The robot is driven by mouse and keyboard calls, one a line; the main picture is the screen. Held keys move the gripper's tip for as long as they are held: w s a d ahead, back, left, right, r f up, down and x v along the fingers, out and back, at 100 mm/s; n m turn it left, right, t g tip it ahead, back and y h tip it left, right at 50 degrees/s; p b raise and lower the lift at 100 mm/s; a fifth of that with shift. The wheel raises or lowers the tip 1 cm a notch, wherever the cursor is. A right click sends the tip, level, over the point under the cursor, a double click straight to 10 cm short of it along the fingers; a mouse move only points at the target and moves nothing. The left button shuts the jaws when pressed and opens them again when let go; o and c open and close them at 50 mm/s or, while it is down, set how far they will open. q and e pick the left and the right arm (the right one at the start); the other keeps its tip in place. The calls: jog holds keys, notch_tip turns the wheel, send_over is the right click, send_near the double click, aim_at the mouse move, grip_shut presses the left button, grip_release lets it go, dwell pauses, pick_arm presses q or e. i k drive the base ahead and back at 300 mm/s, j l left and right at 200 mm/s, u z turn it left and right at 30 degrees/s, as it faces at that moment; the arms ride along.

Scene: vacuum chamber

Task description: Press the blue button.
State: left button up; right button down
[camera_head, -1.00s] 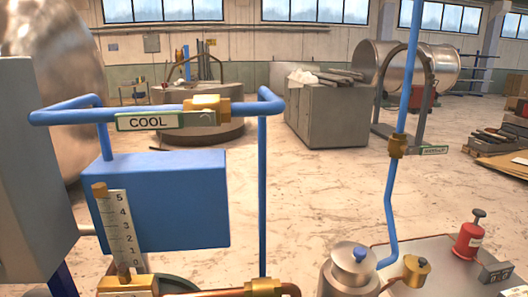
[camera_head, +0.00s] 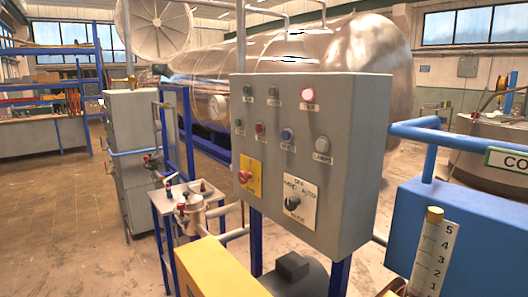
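The blue button (camera_head: 287,135) is on the front of a grey control panel (camera_head: 350,150) in the middle of the head view. It sits in the second row, between a red button (camera_head: 259,128) on its left and a white one (camera_head: 322,144) on its right. A label is under it, too small to read surely. Nothing covers the blue button. Neither of my grippers is in view.
Below are a red knob (camera_head: 245,176) on a yellow plate and a black selector (camera_head: 293,202). A blue box (camera_head: 460,235) stands at right, a yellow box (camera_head: 215,270) below. Open floor lies at left.

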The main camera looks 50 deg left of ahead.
aim_at(286, 136)
jog(key=u, duration=1.5)
